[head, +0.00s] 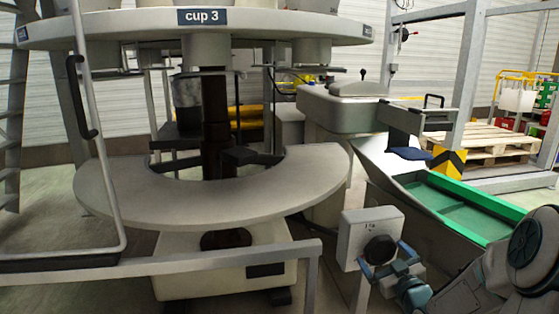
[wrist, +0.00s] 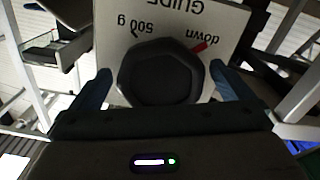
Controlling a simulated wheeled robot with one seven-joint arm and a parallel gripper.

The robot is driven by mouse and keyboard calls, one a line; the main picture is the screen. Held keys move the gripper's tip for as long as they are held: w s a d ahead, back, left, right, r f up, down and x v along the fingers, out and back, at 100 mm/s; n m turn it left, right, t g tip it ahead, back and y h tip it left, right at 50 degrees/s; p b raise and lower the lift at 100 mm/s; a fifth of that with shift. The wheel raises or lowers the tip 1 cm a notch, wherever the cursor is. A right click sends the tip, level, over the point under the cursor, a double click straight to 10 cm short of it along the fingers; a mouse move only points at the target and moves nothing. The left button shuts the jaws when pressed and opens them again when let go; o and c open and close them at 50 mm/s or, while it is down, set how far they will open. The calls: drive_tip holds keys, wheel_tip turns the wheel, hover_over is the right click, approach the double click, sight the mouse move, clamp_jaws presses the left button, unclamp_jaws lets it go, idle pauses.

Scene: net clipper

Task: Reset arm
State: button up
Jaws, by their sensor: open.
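My gripper (head: 390,263) is at the lower right in the head view, in front of a grey control box (head: 357,226) with a dark round knob (head: 380,249). In the wrist view the open gripper (wrist: 162,88) has one blue finger on each side of the black faceted knob (wrist: 160,72). Light gaps show between fingers and knob, so it does not look gripped. The box's pale panel (wrist: 115,35) reads "GUIDE", "500 g" and "down" upside down, with a red pointer mark (wrist: 205,44) beside the knob. My arm comes in from the lower right.
A round machine with a "cup 3" label (head: 202,16) and a curved grey table (head: 215,195) fills the left. A metal rail (head: 200,264) runs in front of it. A green-rimmed chute (head: 470,207) lies right of the box. Pallets (head: 485,145) stand behind.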

drive_tip(key=m+p, duration=0.4)
drive_tip(key=shift+a+r, duration=0.15)
drive_tip(key=shift+a+m+p, duration=0.1)
drive_tip(key=shift+m+p, duration=0.5)
drive_tip(key=shift+m, duration=0.6)
drive_tip(key=shift+s+f, duration=0.1)
drive_tip(key=shift+f, duration=0.15)
